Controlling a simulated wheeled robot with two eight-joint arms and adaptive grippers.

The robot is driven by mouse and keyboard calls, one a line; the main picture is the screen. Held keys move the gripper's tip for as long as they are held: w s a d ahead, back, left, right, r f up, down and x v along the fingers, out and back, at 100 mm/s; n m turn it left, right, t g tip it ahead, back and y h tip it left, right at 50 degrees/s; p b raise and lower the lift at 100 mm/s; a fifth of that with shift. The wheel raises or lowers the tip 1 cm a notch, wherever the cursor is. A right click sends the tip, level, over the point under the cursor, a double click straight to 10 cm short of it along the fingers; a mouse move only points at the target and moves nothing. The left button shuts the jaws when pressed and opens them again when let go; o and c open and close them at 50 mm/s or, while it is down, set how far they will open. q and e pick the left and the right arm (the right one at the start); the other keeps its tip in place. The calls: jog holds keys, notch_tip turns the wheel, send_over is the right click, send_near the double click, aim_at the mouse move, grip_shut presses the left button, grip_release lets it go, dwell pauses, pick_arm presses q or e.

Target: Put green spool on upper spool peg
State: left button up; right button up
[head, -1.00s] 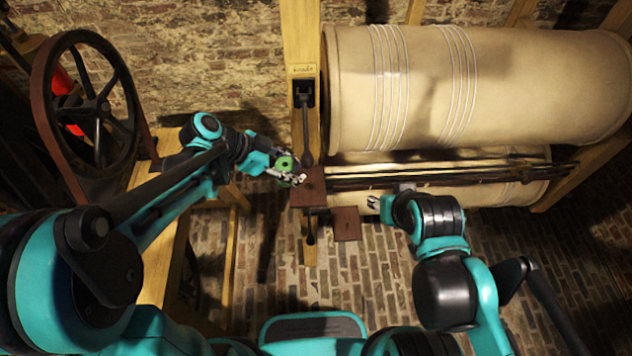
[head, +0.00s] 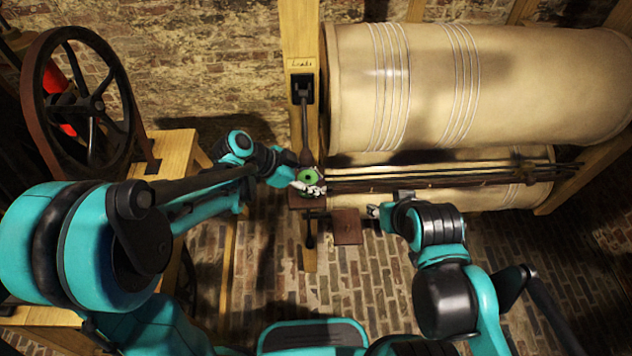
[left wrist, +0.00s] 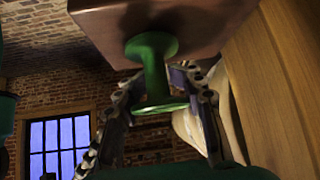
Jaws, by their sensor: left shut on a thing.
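The green spool (head: 306,177) is in my left gripper (head: 309,186), beside the wooden post at the roller's left end. In the left wrist view the green spool (left wrist: 154,75) stands between the two fingers (left wrist: 160,106), one on each side. Its far flange is right against or very near the face of a brown block (left wrist: 165,28); I cannot tell if they touch. In the head view a brown block (head: 300,201) shows just below the spool. I cannot make out the upper spool peg. My right gripper (head: 373,210) hangs apart to the right, its fingers too small to judge.
A second brown block (head: 347,227) sits lower right, close to my right gripper. A black lever (head: 304,120) hangs on the post (head: 300,35) above the spool. The large pale roller (head: 480,85) and long dark rods (head: 440,178) fill the right. A spoked wheel (head: 85,95) stands left.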

pick_arm(q)
jog(key=o, duration=1.1)
jog(key=p+v, duration=0.3)
jog(key=v, duration=0.9)
jog(key=s+a+n+t+y, duration=0.2)
jog(key=s+a+n+y, duration=0.1)
jog(key=a+n, duration=0.1)
jog(key=s+a+n+t+y, duration=0.2)
jog(key=s+a+n+y, duration=0.1)
jog(key=n, duration=0.3)
jog(key=s+a+r+n+t+y, duration=0.1)
jog(key=s+a+n+y, duration=0.1)
jog(key=s+a+n, duration=0.3)
jog(key=shift+a+n+t+y, duration=0.35)
jog(key=shift+n+t+y, duration=0.05)
jog(key=shift+n, duration=0.2)
